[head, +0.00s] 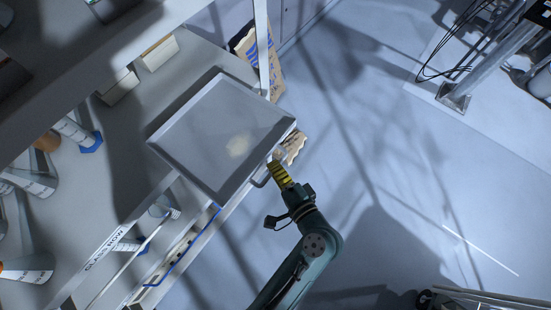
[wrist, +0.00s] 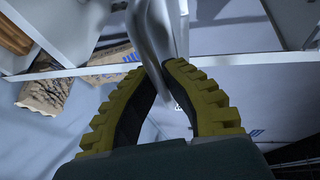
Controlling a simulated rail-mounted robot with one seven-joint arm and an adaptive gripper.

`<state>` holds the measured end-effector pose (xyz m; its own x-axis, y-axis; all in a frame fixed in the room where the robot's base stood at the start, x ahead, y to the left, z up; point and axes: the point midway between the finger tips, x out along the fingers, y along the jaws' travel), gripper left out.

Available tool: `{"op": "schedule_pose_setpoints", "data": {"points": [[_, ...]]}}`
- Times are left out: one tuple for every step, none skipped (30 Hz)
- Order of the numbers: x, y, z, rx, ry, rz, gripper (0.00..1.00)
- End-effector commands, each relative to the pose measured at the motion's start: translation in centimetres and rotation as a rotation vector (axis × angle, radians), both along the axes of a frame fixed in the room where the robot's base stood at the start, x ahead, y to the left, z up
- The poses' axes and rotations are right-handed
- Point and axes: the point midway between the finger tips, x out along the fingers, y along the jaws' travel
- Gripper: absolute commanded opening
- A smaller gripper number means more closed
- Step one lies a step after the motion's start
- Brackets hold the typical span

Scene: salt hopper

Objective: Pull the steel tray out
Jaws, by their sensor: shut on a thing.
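The steel tray (head: 190,125) is a square, shallow grey pan with a small pale patch of material in it. It lies on the shelf, and its right side reaches over the shelf's front edge. My gripper (head: 276,163) is at the tray's lower right side, by a loop handle (head: 261,181). In the wrist view, the yellow ribbed fingers of my gripper (wrist: 163,72) are shut on a smooth grey bar, the tray handle (wrist: 152,45). The exact contact at the fingertips is partly hidden.
Glassware, including a flask (head: 33,268) and a cylinder with a blue base (head: 90,142), stands on the shelf at left. An upright post (head: 262,45) stands beside the tray's far corner. Brown paper sacks (head: 268,75) are below. The floor (head: 370,130) at right is largely open.

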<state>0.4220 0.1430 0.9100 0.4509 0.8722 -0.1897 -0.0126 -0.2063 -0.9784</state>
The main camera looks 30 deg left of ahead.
Motion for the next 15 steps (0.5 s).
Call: {"op": "schedule_pose_setpoints", "data": {"points": [[0.03,-0.04,-0.11,-0.001,0.001,-0.002,0.0],[0.03,-0.04,-0.11,-0.001,0.001,-0.002,0.0],[0.03,-0.04,-0.11,-0.001,0.001,-0.002,0.0],[0.03,-0.03,-0.12,-0.001,0.001,-0.002,0.0],[0.03,-0.03,-0.12,-0.001,0.001,-0.002,0.0],[0.03,-0.03,-0.12,-0.001,0.001,-0.002,0.16],[0.03,-0.03,-0.12,-0.001,0.002,-0.001,0.22],[0.03,-0.03,-0.11,-0.001,0.002,-0.001,0.28],[0.03,-0.01,-0.1,-0.001,0.002,-0.001,0.36],[0.03,-0.01,-0.09,-0.001,0.002,-0.001,0.39],[0.03,-0.01,-0.09,-0.001,0.002,-0.001,0.39],[0.03,-0.01,-0.08,-0.001,0.002,-0.001,0.39],[0.03,-0.01,-0.07,-0.001,0.002,-0.001,0.39],[0.02,0.01,-0.07,0.0,0.001,-0.001,0.39],[0.02,0.01,-0.06,0.0,0.001,-0.001,0.39]]}}
